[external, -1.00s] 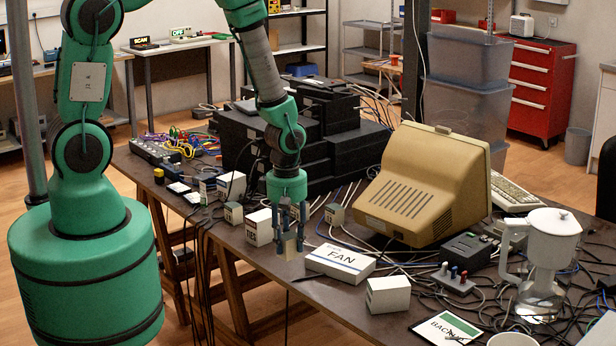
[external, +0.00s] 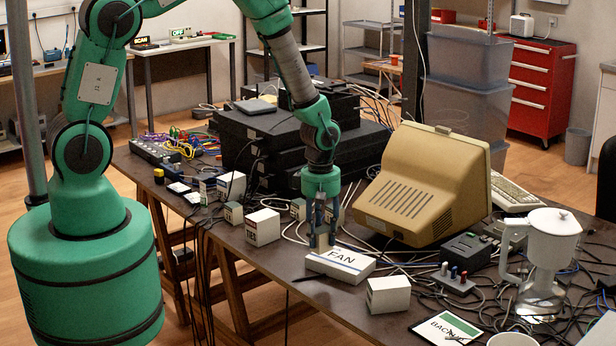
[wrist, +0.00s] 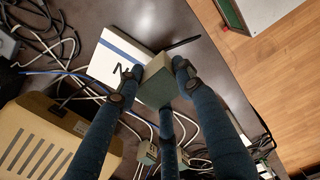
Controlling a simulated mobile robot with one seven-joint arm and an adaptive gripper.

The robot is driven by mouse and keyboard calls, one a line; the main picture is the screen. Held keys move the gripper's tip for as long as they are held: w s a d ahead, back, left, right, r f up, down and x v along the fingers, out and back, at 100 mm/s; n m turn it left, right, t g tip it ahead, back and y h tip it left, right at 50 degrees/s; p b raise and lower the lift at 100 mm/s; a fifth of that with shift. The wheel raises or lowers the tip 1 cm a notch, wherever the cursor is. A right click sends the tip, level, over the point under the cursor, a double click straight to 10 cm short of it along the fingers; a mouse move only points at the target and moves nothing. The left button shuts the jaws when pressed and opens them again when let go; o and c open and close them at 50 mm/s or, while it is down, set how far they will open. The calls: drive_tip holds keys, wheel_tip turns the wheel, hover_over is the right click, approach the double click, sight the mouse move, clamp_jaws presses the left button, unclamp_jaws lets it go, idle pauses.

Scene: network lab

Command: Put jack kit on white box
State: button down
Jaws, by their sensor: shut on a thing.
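My gripper (external: 322,230) is shut on a small grey-beige box, the jack kit (external: 322,243), which also shows between the fingers in the wrist view (wrist: 157,84). The white box (external: 338,267) lies flat on the table, with "FAN" on its top and a blue stripe. The jack kit is upright over the rear-left part of the white box; I cannot tell whether it touches the top. In the wrist view, the white box (wrist: 108,58) is partly hidden behind the jack kit and fingers.
A beige monitor (external: 425,185) stands to the right, behind the white box. A small white box (external: 388,295) stands in front of it, and another labelled box (external: 263,227) is to the left. Loose cables cover the table around. A dark pen-like object (wrist: 184,43) lies beside the white box.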

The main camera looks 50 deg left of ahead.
drive_tip(key=w, duration=0.4)
drive_tip(key=w+d, duration=0.1)
drive_tip(key=w, duration=0.1)
drive_tip(key=shift+w+f, duration=0.1)
drive_tip(key=shift+f, duration=0.2)
drive_tip(key=shift+f, duration=1.75)
drive_tip(key=shift+f, duration=0.15)
drive_tip(key=c, duration=1.1)
unclamp_jaws()
wheel_tip(320, 180, up, 12)
drive_tip(key=shift+r, duration=0.15)
drive_tip(key=shift+a+r, duration=0.1)
